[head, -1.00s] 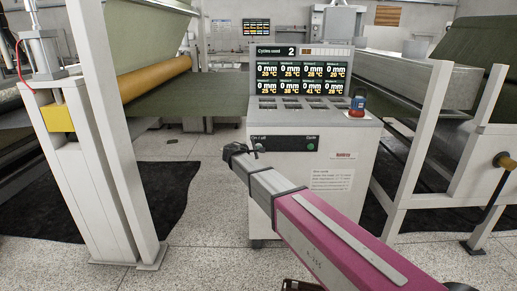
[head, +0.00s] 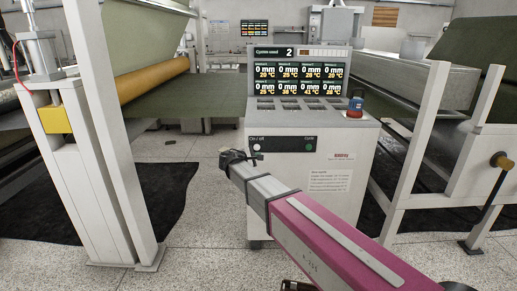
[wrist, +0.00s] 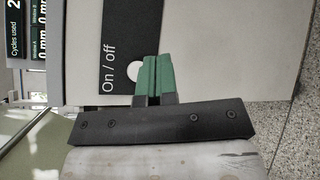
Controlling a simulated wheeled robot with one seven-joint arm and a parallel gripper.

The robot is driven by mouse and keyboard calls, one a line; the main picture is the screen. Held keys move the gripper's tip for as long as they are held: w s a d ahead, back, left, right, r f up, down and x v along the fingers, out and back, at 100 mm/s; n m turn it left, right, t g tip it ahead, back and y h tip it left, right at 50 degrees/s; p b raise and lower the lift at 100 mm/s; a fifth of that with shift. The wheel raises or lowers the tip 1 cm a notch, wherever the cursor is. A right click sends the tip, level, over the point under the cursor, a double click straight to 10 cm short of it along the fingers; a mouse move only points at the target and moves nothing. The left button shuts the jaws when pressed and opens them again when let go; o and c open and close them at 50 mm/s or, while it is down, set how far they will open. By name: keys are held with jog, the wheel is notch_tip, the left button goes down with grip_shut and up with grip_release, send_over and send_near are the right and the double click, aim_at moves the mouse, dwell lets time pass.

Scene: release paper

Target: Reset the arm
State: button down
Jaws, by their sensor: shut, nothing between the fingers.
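My gripper (head: 228,156) is at the end of my magenta and grey arm, in front of the control cabinet (head: 290,190). In the wrist view my gripper (wrist: 159,62) shows two green fingertips close together, shut with nothing between them. A white on/off button (wrist: 134,71) on a dark panel sits just beyond the fingertips, partly hidden by them. In the head view the white on/off button (head: 257,147) shows just up and right of my gripper, with a green cycle button (head: 308,147) to its right. I cannot tell whether the fingertips touch the panel.
White machine frames stand left (head: 125,150) and right (head: 412,150). Dark mats lie on the speckled floor. The floor between the left frame and cabinet is clear.

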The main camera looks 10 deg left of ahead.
jog(key=s+d+f+m+g, duration=0.2)
jog(key=d+f+m+g, duration=0.15)
jog(key=d, duration=0.55)
jog(key=s+d+f+m+g+y, duration=0.1)
jog(key=s+d+f+m+g, duration=0.1)
jog(key=d+f, duration=0.5)
jog(key=s+d+f+m+g, duration=0.2)
jog(key=d+m+g, duration=0.1)
jog(key=d, duration=0.9)
jog(key=s+d+f+m+g+y, duration=0.2)
jog(key=s+d+f+m+y, duration=0.1)
jog(key=s+d, duration=0.4)
jog(key=s+d+f+m+g+y, duration=0.2)
jog(key=s+d+f+m+y, duration=0.1)
jog(key=s+d+m, duration=0.3)
jog(key=shift+s+d+f+y, duration=0.3)
jog(key=shift+s+d+f, duration=0.2)
jog(key=shift+s+d, duration=0.75)
jog(key=shift+g, duration=0.25)
